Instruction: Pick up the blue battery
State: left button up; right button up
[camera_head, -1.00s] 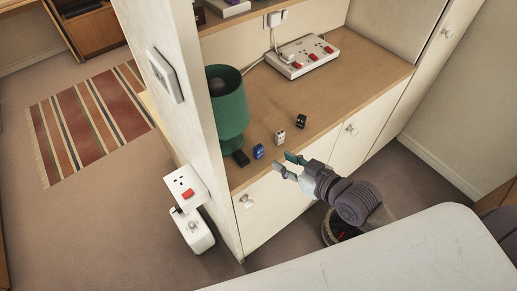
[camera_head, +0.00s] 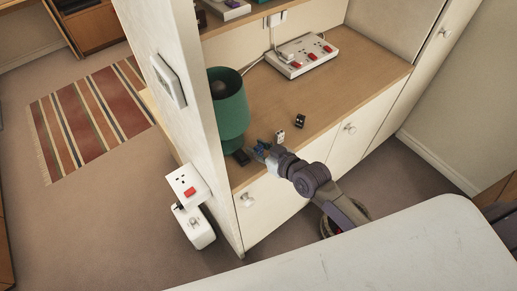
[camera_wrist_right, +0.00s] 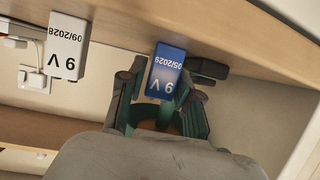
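The blue battery (camera_wrist_right: 167,70) stands upright near the front edge of the wooden counter (camera_head: 345,88). In the head view it is mostly hidden by my right gripper (camera_head: 261,148). In the right wrist view, my right gripper (camera_wrist_right: 163,88) has its fingers on either side of the battery. Narrow gaps seem to show beside it, so the fingers look open around it rather than clamped. My left gripper is not in view.
A white battery (camera_head: 280,136) and a dark one (camera_head: 300,121) stand to the right. A black object (camera_head: 241,157) lies left of the blue battery, by the green lamp (camera_head: 229,108). A power strip (camera_head: 301,55) sits farther back. A wall panel (camera_head: 190,90) bounds the left.

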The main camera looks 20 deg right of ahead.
grip_shut()
